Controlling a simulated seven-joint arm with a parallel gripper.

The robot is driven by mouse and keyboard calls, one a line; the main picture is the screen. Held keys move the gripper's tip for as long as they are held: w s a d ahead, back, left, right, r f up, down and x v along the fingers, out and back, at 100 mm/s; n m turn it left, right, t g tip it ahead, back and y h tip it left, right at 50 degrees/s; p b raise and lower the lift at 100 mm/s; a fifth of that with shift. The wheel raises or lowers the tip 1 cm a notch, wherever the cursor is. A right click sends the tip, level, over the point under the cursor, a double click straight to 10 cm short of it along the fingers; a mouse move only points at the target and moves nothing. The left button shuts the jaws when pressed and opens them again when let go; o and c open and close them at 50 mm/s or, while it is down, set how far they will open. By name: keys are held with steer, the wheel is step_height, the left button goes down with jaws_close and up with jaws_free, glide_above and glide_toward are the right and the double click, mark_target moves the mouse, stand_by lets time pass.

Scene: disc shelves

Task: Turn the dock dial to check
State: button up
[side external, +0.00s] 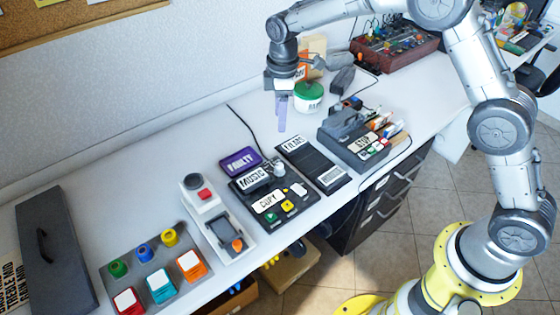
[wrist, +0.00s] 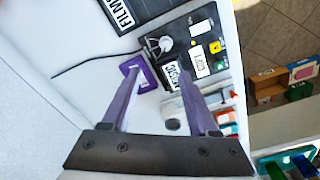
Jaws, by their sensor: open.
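The black dock (side external: 296,211) lies on the white table with MUSIC and COPY labels. A silver dial (side external: 279,168) stands at its back edge beside the MUSIC label; it also shows in the wrist view (wrist: 166,43), beyond my fingertips. I cannot read any "check" mark or the dial's setting. My gripper (side external: 282,128) points down, empty, in the air above the table behind the dock. In the wrist view its two purple fingers (wrist: 158,76) are spread apart and touch nothing that I can make out.
A grey STOP device (side external: 352,146) and green-lidded jar (side external: 308,90) stand farther right. A white device (side external: 215,222) and coloured button panel (side external: 135,278) are left.

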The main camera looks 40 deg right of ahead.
mark_target(280, 165)
steer(key=f, duration=1.6)
steer(key=shift+s+a, duration=0.25)
steer(key=shift+s, duration=0.05)
jaws_close()
